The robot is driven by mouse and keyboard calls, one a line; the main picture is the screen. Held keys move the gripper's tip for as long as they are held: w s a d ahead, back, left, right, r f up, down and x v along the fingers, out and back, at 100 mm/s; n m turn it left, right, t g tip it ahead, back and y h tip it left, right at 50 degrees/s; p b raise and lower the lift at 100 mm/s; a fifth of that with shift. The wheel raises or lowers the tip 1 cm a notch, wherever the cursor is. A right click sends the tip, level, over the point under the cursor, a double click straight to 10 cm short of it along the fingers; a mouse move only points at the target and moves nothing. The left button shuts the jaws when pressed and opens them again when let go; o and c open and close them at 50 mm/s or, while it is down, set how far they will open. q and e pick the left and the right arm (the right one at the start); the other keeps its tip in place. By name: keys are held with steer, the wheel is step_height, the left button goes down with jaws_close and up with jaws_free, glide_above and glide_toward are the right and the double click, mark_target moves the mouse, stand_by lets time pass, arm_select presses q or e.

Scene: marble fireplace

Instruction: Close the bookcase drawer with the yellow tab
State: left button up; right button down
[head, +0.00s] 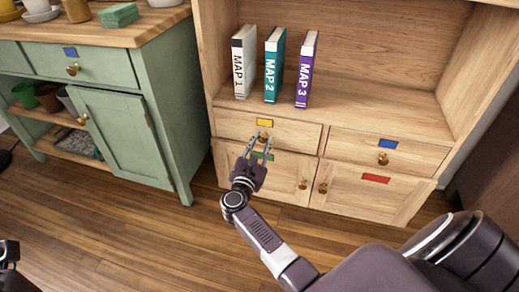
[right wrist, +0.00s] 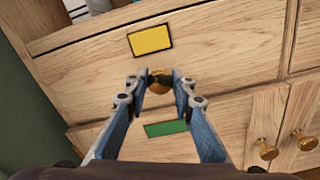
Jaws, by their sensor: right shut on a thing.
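The bookcase drawer with the yellow tab (head: 265,123) is the upper left one. Its front (head: 292,134) looks about level with the bookcase face; I cannot tell whether a small gap is left. Its yellow tab also shows in the right wrist view (right wrist: 151,39), above a round brass knob (right wrist: 159,80). My right gripper (head: 263,142) reaches up from below, its fingers shut on that knob, one on each side. The fingers partly hide the knob. Part of my left gripper (head: 9,253) shows at the lower left edge; its fingers cannot be made out.
A blue-tab drawer (head: 387,150) is to the right; cabinet doors with a green tab (right wrist: 166,128) and a red tab (head: 376,179) are below. Three map books (head: 272,65) stand on the shelf. A green cabinet (head: 120,140) stands left. The wooden floor (head: 150,225) in front is clear.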

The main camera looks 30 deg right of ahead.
steer(key=shift+w+d+f, duration=0.1)
steer(key=shift+w+d, duration=0.05)
steer(key=shift+d, duration=0.1)
steer(key=shift+r, duration=0.2)
steer(key=shift+d, duration=0.1)
steer(key=c, duration=1.9)
jaws_free()
steer(key=shift+w, duration=0.1)
steer(key=shift+c, duration=0.2)
steer(key=o, duration=0.3)
steer(key=shift+f, duration=0.1)
steer(key=v, duration=0.7)
